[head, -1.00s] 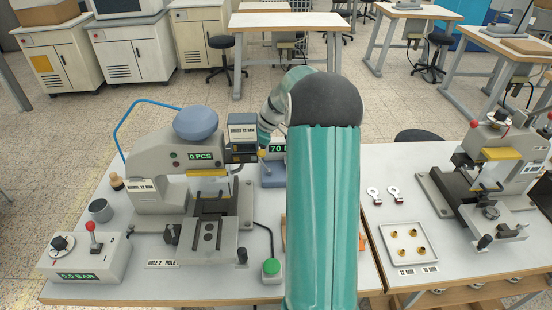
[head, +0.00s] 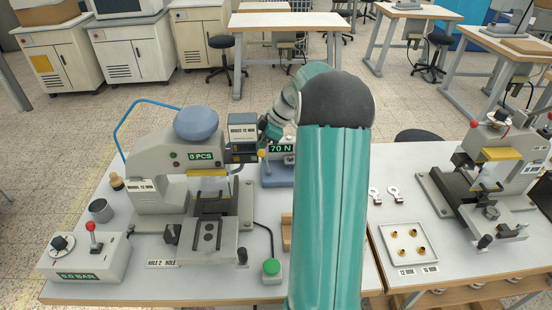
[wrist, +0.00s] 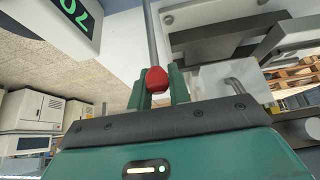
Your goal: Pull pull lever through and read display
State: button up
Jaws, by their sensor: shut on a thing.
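The pull lever shows in the wrist view as a grey rod with a red knob (wrist: 156,80). My gripper (wrist: 157,88) has its teal fingers on either side of the knob and is shut on it. In the head view my gripper (head: 268,131) is just above the display box, partly behind my arm; the lever's knob cannot be made out there. The display (head: 281,149) reads 70 N in green. The same display (wrist: 75,12) is cut off at the top left of the wrist view, with its digits turned.
The stamping press (head: 205,158) stands left of the display, its counter reading 0 PCS. A control box (head: 85,262) reads 0.0 BAR. A green button (head: 271,267) sits in front. A tray with brass pieces (head: 391,258) and a second press (head: 487,170) are at right.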

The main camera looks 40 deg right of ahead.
jog(key=shift+s+d+r, duration=0.1)
jog(key=shift+s+d, duration=1.2)
jog(key=shift+d, duration=0.1)
grip_shut()
jog(key=shift+s+d+f, duration=0.25)
jog(key=shift+s+d, duration=0.4)
jog(key=shift+d, duration=0.2)
jog(key=shift+s+d+f, duration=0.25)
jog(key=shift+s+d, duration=0.4)
jog(key=shift+d, duration=0.2)
grip_release()
jog(key=o, duration=0.4)
jog(key=shift+c, duration=0.2)
jog(key=shift+o, duration=0.4)
jog(key=shift+w+d+f, duration=0.1)
jog(key=shift+f, duration=0.05)
jog(key=v, duration=1.4)
jog(key=shift+a, duration=0.25)
